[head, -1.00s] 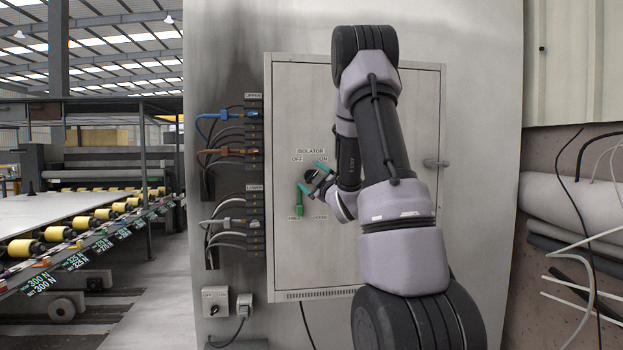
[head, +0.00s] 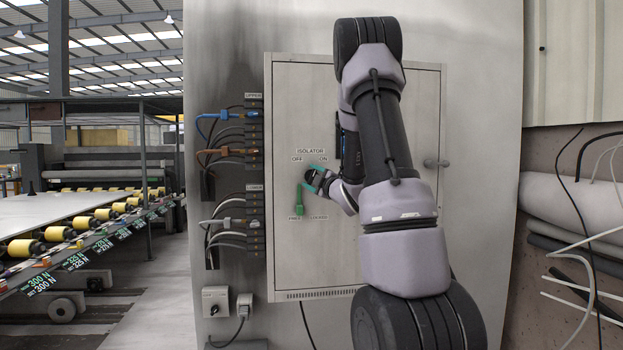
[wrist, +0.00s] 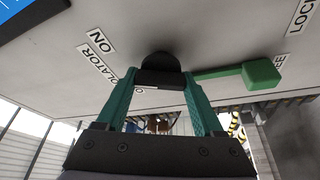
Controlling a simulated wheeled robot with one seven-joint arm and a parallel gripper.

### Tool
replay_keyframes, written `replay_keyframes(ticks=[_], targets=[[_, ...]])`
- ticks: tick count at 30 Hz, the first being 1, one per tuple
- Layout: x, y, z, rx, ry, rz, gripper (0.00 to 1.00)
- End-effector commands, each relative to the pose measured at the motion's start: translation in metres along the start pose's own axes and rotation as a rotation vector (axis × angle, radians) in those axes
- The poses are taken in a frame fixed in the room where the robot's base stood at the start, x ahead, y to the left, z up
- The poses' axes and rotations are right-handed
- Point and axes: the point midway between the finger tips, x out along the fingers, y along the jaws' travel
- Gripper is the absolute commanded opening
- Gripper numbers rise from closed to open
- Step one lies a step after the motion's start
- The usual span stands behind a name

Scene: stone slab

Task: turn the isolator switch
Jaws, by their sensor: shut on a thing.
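The isolator switch shows in the wrist view as a black round knob with a dark grip bar (wrist: 158,72), seated on the panel door. My gripper (wrist: 158,84) is shut on the bar, one teal finger on each side. In the head view my gripper (head: 315,178) is at the switch, between the OFF label (head: 297,160) and ON label (head: 322,161); it mostly hides the knob. A green lever (head: 299,204) hangs just below, pointing down to the FREE label.
The grey cabinet door (head: 300,110) has a handle (head: 436,163) at right. Terminal blocks with cables (head: 253,135) line its left side. A small switch box (head: 215,302) is at lower left. A roller conveyor (head: 90,235) stands farther left.

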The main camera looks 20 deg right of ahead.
Motion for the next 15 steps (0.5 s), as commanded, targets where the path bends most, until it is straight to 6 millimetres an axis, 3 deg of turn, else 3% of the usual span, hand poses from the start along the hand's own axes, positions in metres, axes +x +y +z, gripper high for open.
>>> replay_keyframes(ticks=[15], targets=[[-0.0005, -0.0013, 0.0004, -0.452, -0.001, -0.189, 0.13]])
